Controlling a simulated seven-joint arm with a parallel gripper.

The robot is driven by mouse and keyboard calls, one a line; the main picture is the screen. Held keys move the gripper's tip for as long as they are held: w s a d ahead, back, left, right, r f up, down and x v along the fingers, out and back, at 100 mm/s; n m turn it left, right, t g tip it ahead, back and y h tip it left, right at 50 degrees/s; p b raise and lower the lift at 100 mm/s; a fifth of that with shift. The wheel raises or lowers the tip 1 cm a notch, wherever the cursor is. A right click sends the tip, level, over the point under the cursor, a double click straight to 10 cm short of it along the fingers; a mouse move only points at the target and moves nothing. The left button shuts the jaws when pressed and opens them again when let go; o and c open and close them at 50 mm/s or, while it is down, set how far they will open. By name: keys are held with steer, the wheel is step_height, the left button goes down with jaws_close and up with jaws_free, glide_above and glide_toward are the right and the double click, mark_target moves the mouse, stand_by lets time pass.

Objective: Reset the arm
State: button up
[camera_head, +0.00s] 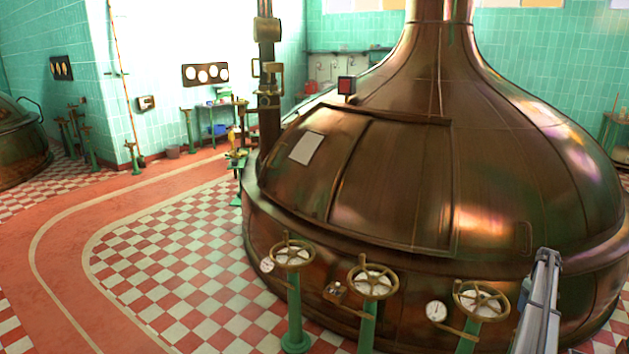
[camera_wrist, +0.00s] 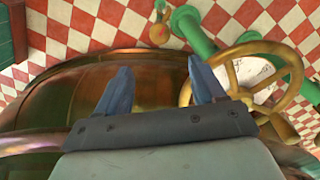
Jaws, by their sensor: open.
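My gripper (camera_wrist: 158,76) shows in the wrist view, its two blue fingers spread apart with nothing between them. Behind the fingers is dark, brownish copper-coloured surface. A brass handwheel (camera_wrist: 232,78) on a green post is just right of the right finger; I cannot tell whether they touch. In the head view a grey metal part of my arm (camera_head: 541,300) rises at the lower right, in front of the big copper kettle (camera_head: 490,180). My fingers cannot be made out in that view.
Three brass handwheels on green posts stand before the kettle: left (camera_head: 293,255), middle (camera_head: 372,280) and right (camera_head: 481,301), the right one close to my arm. Small gauges sit near them. Open checkered floor (camera_head: 165,265) and a red path (camera_head: 60,265) lie to the left.

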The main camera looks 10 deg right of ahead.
steer(key=s+a+f+m+g, duration=0.15)
steer(key=s+a+f, duration=0.45)
steer(key=a, duration=1.1)
steer(key=s+a+f+m+y, duration=0.1)
steer(key=s+a+f+m, duration=0.2)
steer(key=s+a+f, duration=0.85)
steer(key=s+a+f+m, duration=0.2)
steer(key=a, duration=1.9)
steer(key=s+a+f+n+g, duration=0.2)
steer(key=s+a+f+n, duration=0.1)
steer(key=s+a, duration=0.8)
steer(key=s+a+f+n+g+h, duration=0.1)
steer(key=s+a+f+n+g, duration=0.2)
steer(key=s+a, duration=0.7)
steer(key=shift+s+a+f+n, duration=0.15)
steer(key=shift+s+a+n, duration=0.4)
steer(key=shift+a, duration=3.95)
steer(key=shift+w, duration=0.15)
steer(key=shift+c, duration=0.3)
